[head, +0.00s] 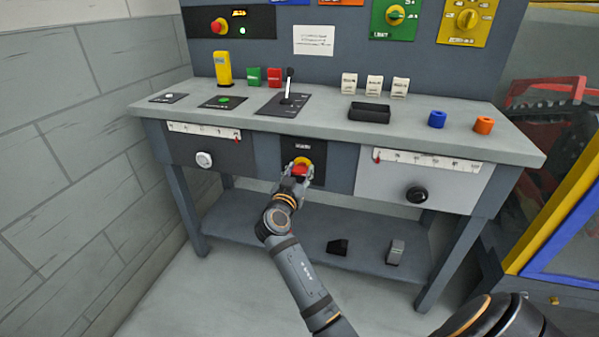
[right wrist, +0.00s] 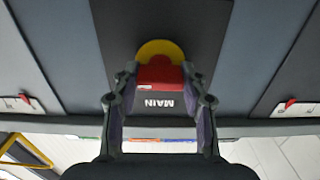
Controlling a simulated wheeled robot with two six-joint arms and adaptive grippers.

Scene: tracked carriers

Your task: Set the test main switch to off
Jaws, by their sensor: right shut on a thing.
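The main switch is a red handle (head: 299,170) on a yellow round base on a dark panel (head: 290,147) in the middle of the bench front. In the right wrist view the red handle (right wrist: 159,73) sits between the fingertips, with the yellow base (right wrist: 160,47) behind it and the upside-down word "MAIN" on the panel. My right gripper (head: 298,174) is shut on the red handle, one finger at each side. The fingers partly hide the switch in the head view, and I cannot read its off mark. My left gripper is not in view.
Drawer-like panels with a white knob (head: 204,160) and a black knob (head: 416,194) flank the switch, each with a scale. A lever (head: 288,84), a black tray (head: 369,113) and coloured blocks stand on the bench top. A lower shelf (head: 290,237) lies beneath.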

